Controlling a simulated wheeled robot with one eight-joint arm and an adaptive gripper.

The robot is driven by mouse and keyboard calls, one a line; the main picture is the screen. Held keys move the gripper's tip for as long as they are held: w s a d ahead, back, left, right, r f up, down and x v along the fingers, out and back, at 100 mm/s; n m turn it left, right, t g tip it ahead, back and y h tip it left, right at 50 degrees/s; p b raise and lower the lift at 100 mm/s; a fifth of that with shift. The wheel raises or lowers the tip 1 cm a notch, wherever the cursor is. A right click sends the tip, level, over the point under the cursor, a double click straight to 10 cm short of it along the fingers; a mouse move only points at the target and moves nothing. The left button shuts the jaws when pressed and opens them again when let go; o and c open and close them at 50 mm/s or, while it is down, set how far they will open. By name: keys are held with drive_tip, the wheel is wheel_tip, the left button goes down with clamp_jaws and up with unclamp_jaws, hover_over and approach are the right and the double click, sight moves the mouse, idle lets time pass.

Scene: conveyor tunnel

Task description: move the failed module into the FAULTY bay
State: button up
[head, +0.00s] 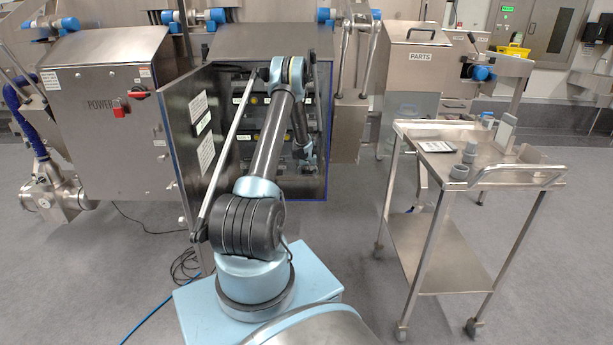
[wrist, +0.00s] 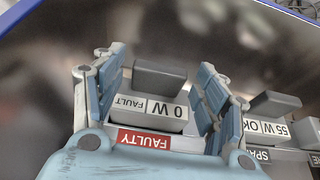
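In the wrist view, the failed module (wrist: 150,112), a grey block marked "0 W FAULT" with a dark raised grip on top, sits behind the red FAULTY label (wrist: 144,140), at the FAULTY bay. My gripper (wrist: 160,88) has its two blue fingers spread, one on each side of the module, with narrow gaps beside the raised grip. The fingers hide the module's side edges. In the head view my gripper (head: 306,160) is inside the open cabinet (head: 320,75); the module cannot be made out there.
Right of the fingers, a module marked "55 W OK" (wrist: 266,124) sits behind a partly hidden "SPA..." label. The cabinet door (head: 196,125) stands open left of my arm. A steel trolley (head: 440,165) with small items stands at right, with open floor between.

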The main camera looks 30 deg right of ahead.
idle(0.3)
drive_tip(key=v, duration=1.2)
drive_tip(key=shift+w, duration=0.1)
idle(0.6)
